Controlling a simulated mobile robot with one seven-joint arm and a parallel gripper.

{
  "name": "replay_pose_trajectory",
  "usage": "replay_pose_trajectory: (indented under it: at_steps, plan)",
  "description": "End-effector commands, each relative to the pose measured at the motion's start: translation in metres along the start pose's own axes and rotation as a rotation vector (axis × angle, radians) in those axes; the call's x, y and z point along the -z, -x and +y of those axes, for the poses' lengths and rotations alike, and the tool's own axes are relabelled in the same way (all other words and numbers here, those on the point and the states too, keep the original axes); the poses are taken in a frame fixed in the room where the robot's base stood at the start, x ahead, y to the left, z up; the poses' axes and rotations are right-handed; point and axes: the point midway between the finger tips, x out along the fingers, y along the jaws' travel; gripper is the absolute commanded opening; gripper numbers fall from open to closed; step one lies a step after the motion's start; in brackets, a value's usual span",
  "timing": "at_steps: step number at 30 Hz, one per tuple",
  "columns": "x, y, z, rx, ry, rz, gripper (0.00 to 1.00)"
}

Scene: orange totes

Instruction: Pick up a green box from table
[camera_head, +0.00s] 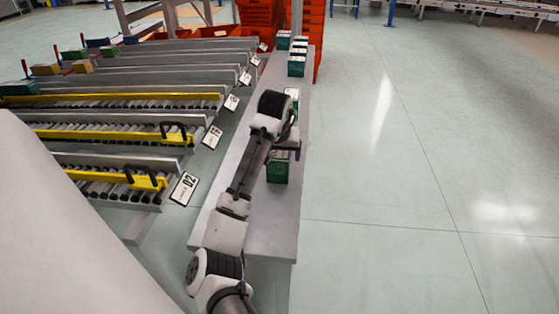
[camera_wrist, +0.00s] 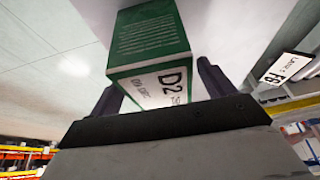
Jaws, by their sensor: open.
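A green box (camera_head: 278,169) stands on the long grey table (camera_head: 232,160), just below my gripper (camera_head: 287,147) in the head view. In the wrist view the green box (camera_wrist: 150,45) shows a green face with fine print and a white face marked D2. My gripper (camera_wrist: 158,80) is open, with one dark finger on each side of the box's near end. I cannot tell whether either finger touches it. Another green box (camera_head: 292,94) is partly hidden behind my arm, and several more green boxes (camera_head: 297,62) stand at the table's far end.
Roller conveyor lanes (camera_head: 120,135) with yellow bars and numbered tags (camera_head: 184,188) lie left of the table. Stacked orange totes (camera_head: 262,18) stand behind its far end. The floor (camera_head: 430,160) to the right is clear.

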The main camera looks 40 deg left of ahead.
Motion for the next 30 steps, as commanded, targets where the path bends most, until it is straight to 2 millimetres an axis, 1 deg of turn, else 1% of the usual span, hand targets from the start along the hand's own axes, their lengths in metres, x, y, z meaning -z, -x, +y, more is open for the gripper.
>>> replay_pose_trajectory:
  at_steps: [2,12,14,26,27,30]
  plan:
    - [0.0,0.0,0.0,0.0,0.0,0.0,0.81]
    - [0.0,0.0,0.0,0.0,0.0,0.0,0.36]
    - [0.0,0.0,0.0,0.0,0.0,0.001,0.3]
    - [0.002,0.004,-0.001,0.002,0.0,0.002,0.3]
    - [0.002,0.005,-0.001,0.002,0.0,0.002,0.3]
    - [0.01,0.02,0.001,0.001,0.0,0.005,0.3]
